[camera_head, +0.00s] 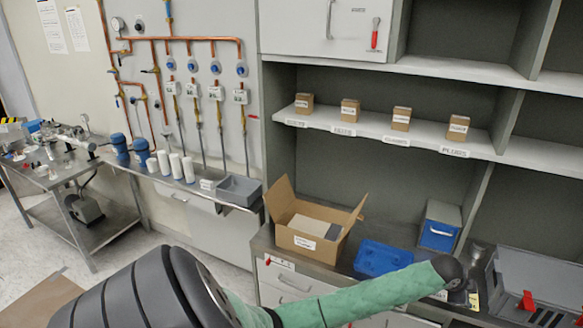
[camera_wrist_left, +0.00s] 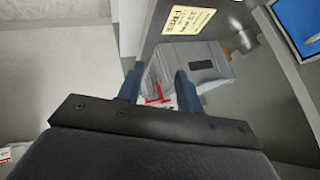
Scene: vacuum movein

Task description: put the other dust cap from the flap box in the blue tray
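The flap box (camera_head: 310,222) is an open cardboard box with its flaps up, on the counter in the head view. Pale and grey pieces show inside it, but I cannot make out a dust cap. The blue tray (camera_head: 383,258) lies on the counter to the right of the box, partly behind my green-sleeved left arm. My right gripper is not in view.
A grey bin with a blue front (camera_head: 438,236) stands behind the tray. A grey case with red latches (camera_head: 540,285) is at the right. Small labelled cartons (camera_head: 350,110) stand on the shelf above. A grey open bin (camera_head: 239,190) is left of the box.

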